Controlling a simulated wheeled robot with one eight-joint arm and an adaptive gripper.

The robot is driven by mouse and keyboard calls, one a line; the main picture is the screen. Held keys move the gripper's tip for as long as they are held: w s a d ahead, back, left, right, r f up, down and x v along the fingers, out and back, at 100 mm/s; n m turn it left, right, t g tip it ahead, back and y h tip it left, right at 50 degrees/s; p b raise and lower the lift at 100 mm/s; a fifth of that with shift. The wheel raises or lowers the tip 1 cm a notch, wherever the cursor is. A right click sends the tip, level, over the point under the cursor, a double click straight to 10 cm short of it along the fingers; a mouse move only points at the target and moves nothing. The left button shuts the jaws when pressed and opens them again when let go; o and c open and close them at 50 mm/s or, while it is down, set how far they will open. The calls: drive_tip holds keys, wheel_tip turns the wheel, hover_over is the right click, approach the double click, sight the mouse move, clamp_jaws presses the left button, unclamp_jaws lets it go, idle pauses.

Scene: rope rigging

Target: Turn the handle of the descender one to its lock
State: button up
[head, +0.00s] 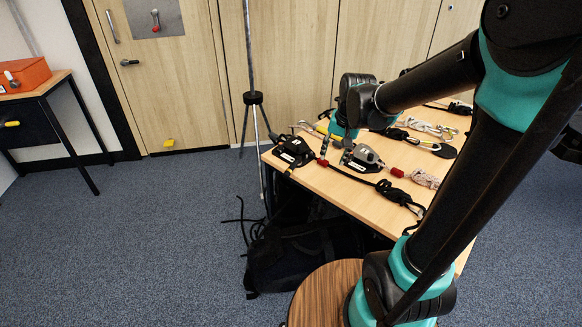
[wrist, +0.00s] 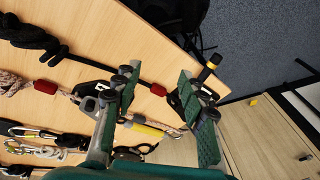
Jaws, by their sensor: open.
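Two rope descenders sit on the wooden table. A black one with a white label (head: 294,151) is at the table's left end, and a grey one with a white label (head: 362,158) is to its right. I cannot read the labels, so I cannot tell which is descender one. My gripper (head: 337,146) is open and empty above the table, between the two. In the wrist view its green-padded fingers (wrist: 157,76) are spread apart. The right finger partly covers the black descender (wrist: 180,101), and the left finger partly covers the other (wrist: 90,87). The handle positions are unclear.
A yellow-handled tool (wrist: 148,129) lies nearby, with carabiners and rope bundles (head: 432,128) further right. A thin stand (head: 252,98) is behind the table's left end. A black bag (head: 300,255) lies on the floor in front.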

wheel_tip(320, 180, up, 4)
drive_tip(key=m+g, duration=0.2)
hover_over(290, 168)
drive_tip(key=s+d, duration=0.2)
drive_tip(key=d, duration=0.2)
drive_tip(key=shift+y, duration=0.3)
drive_tip(key=a+f, duration=0.1)
drive_tip(key=f, duration=0.4)
drive_tip(key=w+a+f, duration=0.1)
drive_tip(key=f, duration=0.5)
drive_tip(key=a+f, duration=0.1)
drive_tip(key=f, duration=0.5)
drive_tip(key=shift+w+a, duration=0.35)
drive_tip(key=shift+w, duration=0.05)
clamp_jaws()
